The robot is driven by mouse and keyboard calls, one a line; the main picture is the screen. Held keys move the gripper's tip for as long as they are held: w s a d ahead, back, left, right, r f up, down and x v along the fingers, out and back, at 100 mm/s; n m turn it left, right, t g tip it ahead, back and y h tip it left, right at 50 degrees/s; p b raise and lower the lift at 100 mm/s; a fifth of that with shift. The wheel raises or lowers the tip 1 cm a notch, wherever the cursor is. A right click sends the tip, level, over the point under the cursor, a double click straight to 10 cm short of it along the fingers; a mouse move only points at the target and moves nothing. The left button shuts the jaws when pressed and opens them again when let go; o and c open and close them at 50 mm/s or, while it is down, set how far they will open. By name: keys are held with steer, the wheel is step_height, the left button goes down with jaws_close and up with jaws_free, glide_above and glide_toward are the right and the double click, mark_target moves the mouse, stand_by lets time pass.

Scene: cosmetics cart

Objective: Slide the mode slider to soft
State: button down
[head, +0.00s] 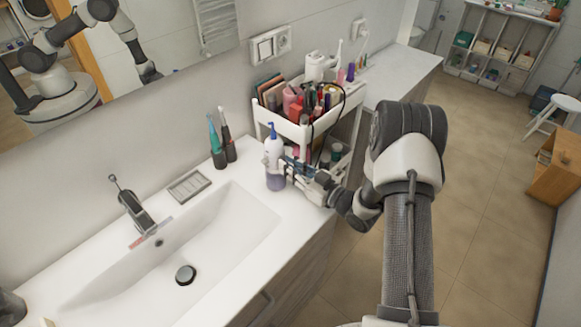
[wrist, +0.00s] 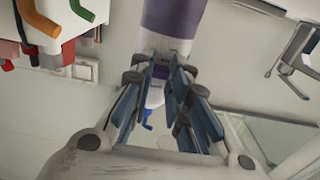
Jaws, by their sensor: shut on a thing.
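A white and purple bottle-shaped device (head: 275,181) with a blue tip is upright near the counter's right end, beside the cart. I cannot tell whether its base touches the counter. It also shows in the wrist view (wrist: 170,20), its purple end at the top and its blue tip below my fingers. My gripper (head: 283,166) reaches it from the right and is shut around its white middle part; the fingers show in the wrist view (wrist: 167,72). I cannot make out a mode slider or its setting; my fingers cover part of the body.
A white cart (head: 263,119) full of cosmetics stands close behind the device. Two electric toothbrushes (head: 216,146) stand against the wall to the left, near a soap dish (head: 189,186). The sink (head: 215,245) and faucet (head: 137,212) lie at the front left.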

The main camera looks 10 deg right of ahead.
stand_by(0.3)
step_height(320, 180, up, 2)
steer(key=c, duration=1.5)
jaws_free()
steer(key=shift+f, duration=0.1)
steer(key=v, duration=1.2)
